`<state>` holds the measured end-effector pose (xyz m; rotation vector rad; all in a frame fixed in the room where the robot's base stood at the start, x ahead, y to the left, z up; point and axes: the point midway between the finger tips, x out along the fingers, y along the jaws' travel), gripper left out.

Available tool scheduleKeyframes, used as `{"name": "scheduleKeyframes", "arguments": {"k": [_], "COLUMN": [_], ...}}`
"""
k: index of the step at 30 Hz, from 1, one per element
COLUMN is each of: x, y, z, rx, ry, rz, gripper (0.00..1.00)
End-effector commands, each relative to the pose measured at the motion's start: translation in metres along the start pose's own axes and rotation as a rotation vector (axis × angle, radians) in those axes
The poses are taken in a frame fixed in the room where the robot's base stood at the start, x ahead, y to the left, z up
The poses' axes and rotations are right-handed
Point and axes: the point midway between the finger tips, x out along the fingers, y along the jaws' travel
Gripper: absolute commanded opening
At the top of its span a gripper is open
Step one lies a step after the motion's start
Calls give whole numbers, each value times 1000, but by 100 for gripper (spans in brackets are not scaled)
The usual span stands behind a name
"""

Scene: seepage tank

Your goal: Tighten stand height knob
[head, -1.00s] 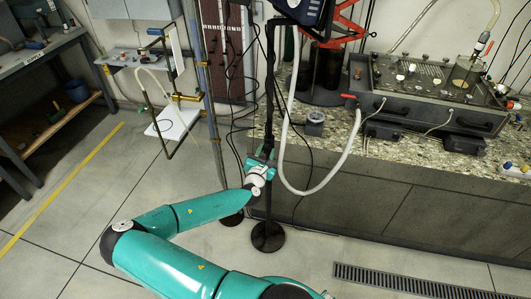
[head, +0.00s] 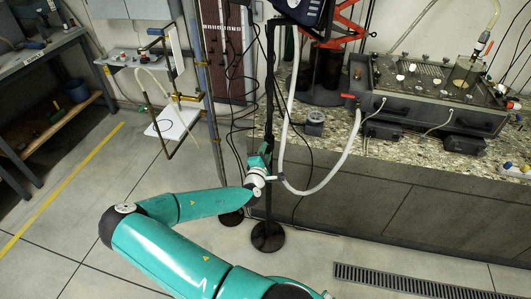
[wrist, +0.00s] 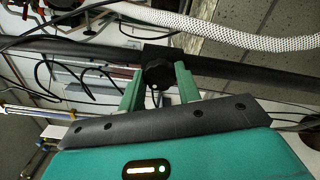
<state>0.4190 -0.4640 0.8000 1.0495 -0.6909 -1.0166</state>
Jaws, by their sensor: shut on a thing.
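The stand is a thin black upright pole with a round black base (head: 268,237), in front of the stone-topped bench in the head view. In the wrist view the pole (wrist: 235,68) runs across the picture. The dark round stand height knob (wrist: 158,74) sits on a black collar on the pole. My gripper (wrist: 160,88) has its two green fingers on either side of the knob, shut on it. In the head view my gripper (head: 262,160) is at the pole, below bench-top height; the knob is hidden there.
A white hose (head: 331,178) loops down just right of the pole, and black cables hang close by. The bench (head: 350,200) stands behind. A grey tank unit (head: 430,95) sits on it. Floor with a drain grate (head: 420,281) lies at the front right.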

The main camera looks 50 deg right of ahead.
Motion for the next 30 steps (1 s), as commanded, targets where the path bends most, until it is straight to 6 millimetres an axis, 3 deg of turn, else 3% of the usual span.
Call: {"name": "scheduleKeyframes", "arguments": {"k": [30], "x": [0], "y": [0], "z": [0], "rx": [945], "ry": [0], "rz": [0], "gripper": [11]}}
